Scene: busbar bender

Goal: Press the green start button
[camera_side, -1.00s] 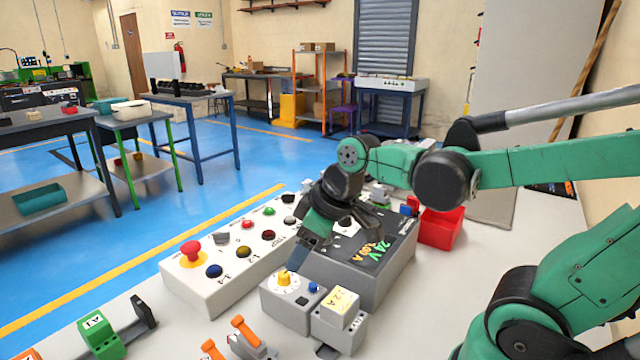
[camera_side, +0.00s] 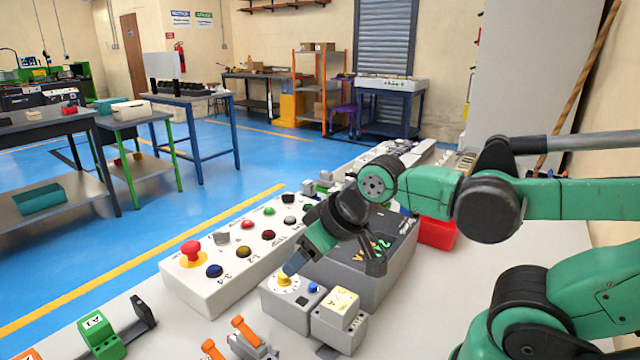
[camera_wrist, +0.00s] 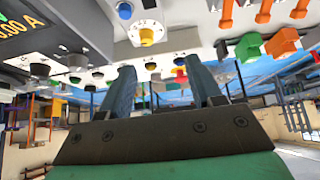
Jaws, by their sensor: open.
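The gripper is open and empty, apart from the green button. In the wrist view the two fingers (camera_wrist: 162,72) are spread. I cannot pick out the green button surely there.
A red mushroom button (camera_side: 191,252) and several coloured buttons share the box. A yellow-knob dial unit (camera_side: 286,306), a grey meter box (camera_side: 350,283) and a red bin (camera_side: 437,233) stand close by. Orange levers (camera_side: 245,331) and a green block (camera_side: 100,335) are in front.

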